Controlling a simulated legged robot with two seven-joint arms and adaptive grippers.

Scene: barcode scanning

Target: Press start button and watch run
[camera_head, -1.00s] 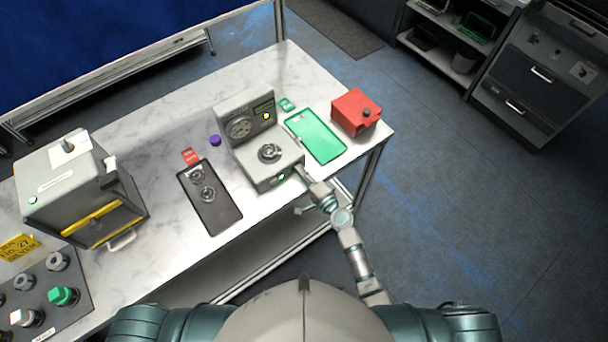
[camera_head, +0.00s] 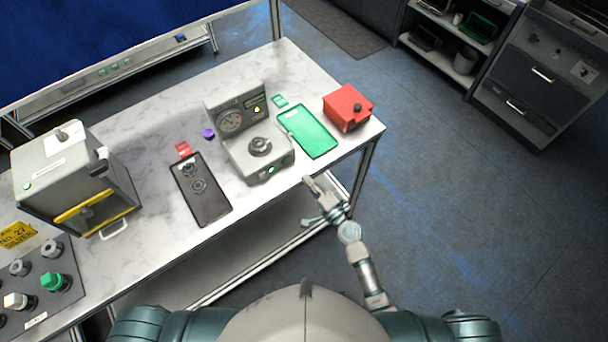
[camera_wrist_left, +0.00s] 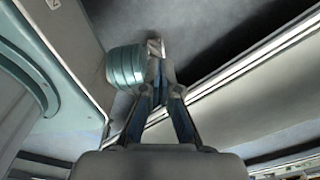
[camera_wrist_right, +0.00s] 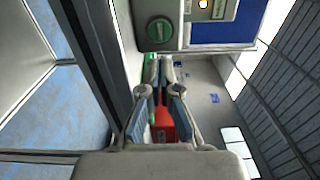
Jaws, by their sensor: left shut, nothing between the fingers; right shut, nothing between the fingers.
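The grey test machine (camera_head: 240,150) stands on the marble table, with a dial and a small lit yellow indicator (camera_head: 257,109) on its upright panel. A round part (camera_head: 260,146) sits on its base. The green start button (camera_head: 271,170) is on its front face; a round green button also shows in the right wrist view (camera_wrist_right: 160,30). My right gripper (camera_head: 308,180) is shut and empty, in front of the machine near the table edge, apart from the button. My left gripper (camera_wrist_left: 155,58) is shut and empty; it shows only in the left wrist view, with teal and grey surfaces around it.
A green tray (camera_head: 308,130) and a red box (camera_head: 347,107) are right of the machine. A black tray (camera_head: 203,205) with round parts, a red card (camera_head: 183,148) and a purple piece (camera_head: 209,134) lie left. A grey cabinet (camera_head: 60,185) stands at the far left.

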